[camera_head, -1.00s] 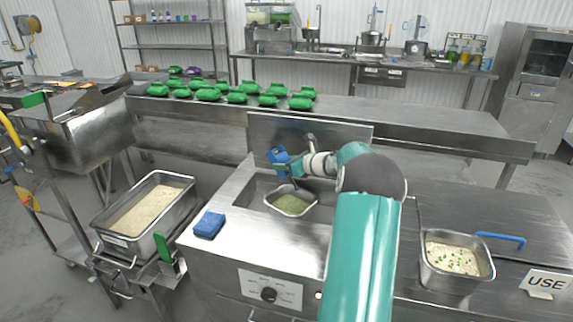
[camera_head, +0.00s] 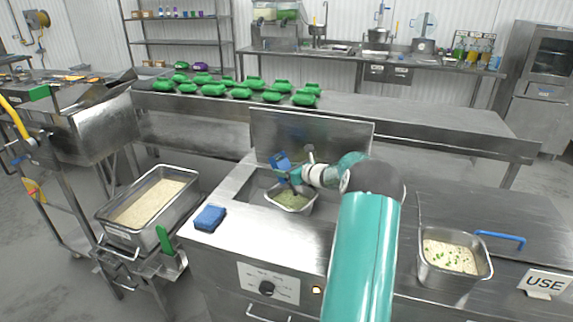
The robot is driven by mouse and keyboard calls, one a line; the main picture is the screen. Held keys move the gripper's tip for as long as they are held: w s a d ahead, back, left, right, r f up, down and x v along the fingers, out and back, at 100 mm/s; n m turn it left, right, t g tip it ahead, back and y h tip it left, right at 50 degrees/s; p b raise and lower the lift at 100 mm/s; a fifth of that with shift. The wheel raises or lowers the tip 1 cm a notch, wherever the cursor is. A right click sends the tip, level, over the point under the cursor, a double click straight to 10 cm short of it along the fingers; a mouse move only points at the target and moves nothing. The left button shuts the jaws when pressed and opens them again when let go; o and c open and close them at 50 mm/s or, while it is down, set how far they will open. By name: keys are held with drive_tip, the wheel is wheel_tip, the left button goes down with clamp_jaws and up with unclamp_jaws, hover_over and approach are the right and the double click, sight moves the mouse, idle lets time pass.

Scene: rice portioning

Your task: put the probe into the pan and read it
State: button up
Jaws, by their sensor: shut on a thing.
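The pan (camera_head: 292,205) is a small steel pan with green contents, set in the open well of the steel counter unit. My gripper (camera_head: 290,176) is just above the pan's back edge, shut on a blue thing, which I take to be the probe (camera_head: 280,160). The blue body is upright and slightly tilted over the pan. Its lower end is hidden by my gripper, so I cannot tell whether a tip enters the green contents. No reading can be made out.
A blue sponge-like block (camera_head: 209,218) lies left of the well. A large rice pan (camera_head: 150,207) stands on a cart at left. Another rice pan (camera_head: 449,258) sits at right beside a blue handle (camera_head: 500,238) and a USE sign (camera_head: 545,283). Green bundles (camera_head: 254,84) line the back table.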

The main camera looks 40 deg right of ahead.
sight(286, 169)
wheel_tip(286, 169, down, 7)
drive_tip(key=shift+f, duration=0.2)
idle(0.5)
idle(2.6)
idle(2.0)
drive_tip(key=shift+r, duration=6.1)
